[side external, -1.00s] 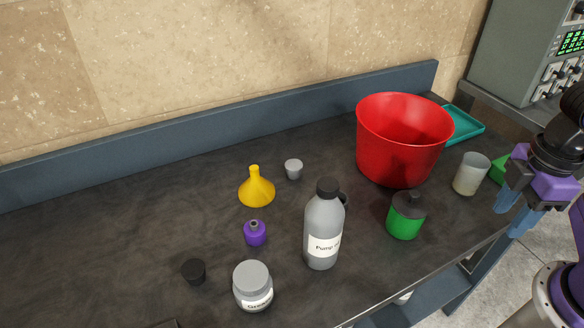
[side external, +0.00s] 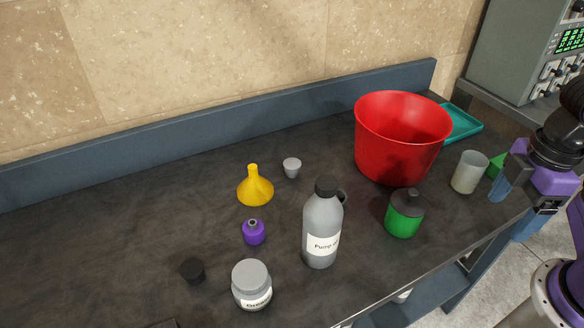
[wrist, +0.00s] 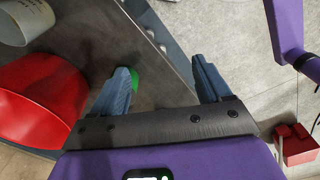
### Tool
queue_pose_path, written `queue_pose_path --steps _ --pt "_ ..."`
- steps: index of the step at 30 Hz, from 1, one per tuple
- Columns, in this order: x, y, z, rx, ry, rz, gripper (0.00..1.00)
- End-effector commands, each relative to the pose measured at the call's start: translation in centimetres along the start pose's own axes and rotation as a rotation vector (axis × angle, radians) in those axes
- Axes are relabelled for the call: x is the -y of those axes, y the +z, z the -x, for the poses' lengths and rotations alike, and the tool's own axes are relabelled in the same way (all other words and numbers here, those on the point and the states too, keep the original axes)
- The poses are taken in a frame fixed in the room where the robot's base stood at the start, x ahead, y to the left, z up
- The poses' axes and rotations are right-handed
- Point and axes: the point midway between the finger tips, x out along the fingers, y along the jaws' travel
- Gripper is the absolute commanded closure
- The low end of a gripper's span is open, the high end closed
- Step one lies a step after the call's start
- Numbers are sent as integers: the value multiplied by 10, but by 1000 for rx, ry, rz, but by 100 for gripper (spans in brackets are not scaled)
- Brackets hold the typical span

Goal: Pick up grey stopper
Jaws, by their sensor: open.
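The grey stopper (side external: 292,167) is a small tapered piece on the dark bench, right of the yellow funnel and left of the red bucket. It is not visible in the wrist view. My gripper (side external: 512,207) is at the far right of the side view, by the bench's right front edge, far from the stopper. In the wrist view its two blue fingers stand apart (wrist: 161,70), with nothing held between them.
The red bucket (side external: 399,150), translucent beaker (side external: 469,172), green bottle (side external: 405,214) and tall grey bottle (side external: 322,230) stand between my gripper and the stopper. The yellow funnel (side external: 255,190) and purple bottle (side external: 254,232) are nearby. Bench left of the funnel is clear.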

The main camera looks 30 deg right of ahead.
Motion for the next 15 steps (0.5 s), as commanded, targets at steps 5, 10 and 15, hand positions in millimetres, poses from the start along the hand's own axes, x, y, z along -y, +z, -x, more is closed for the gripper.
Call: queue_pose_path --steps 5,10,15 --pt "0 -3 38 -11 0 1 23" --pt "0 -3 80 -10 0 2 23" --pt "2 -8 104 -2 -29 -32 23"
